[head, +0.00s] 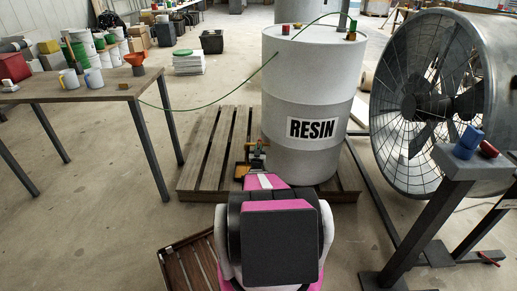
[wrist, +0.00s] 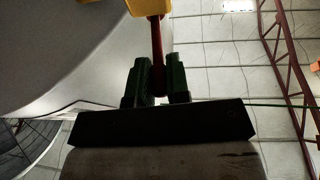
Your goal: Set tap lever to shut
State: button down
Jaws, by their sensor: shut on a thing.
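The resin drum (head: 312,90) is a pale grey barrel with a black-on-white RESIN label, upright on a wooden pallet (head: 205,150). In the wrist view, its curved grey side (wrist: 60,45) fills the upper left. The tap (wrist: 150,7) is yellow at the top edge there, with the dark red tap lever (wrist: 156,42) running down from it. My gripper (wrist: 157,82) has its two dark green fingers shut on the lower end of this lever.
A big round fan (head: 430,100) stands right of the drum, with a grey metal stand (head: 425,215) before it. A table (head: 85,88) with mugs stands at the left. A green line (head: 215,98) crosses from table to drum. A slatted wooden crate (head: 190,265) lies at front left.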

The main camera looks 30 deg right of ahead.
jog(key=shift+s+d+n+t+y, duration=0.2)
jog(key=shift+n+t+y, duration=0.15)
jog(key=shift+y, duration=0.15)
jog(key=shift+s+d+n+t+y, duration=0.15)
jog(key=shift+n+t+y, duration=0.15)
jog(key=shift+y, duration=0.2)
jog(key=shift+w, duration=0.1)
jog(key=c, duration=1.1)
grip_release()
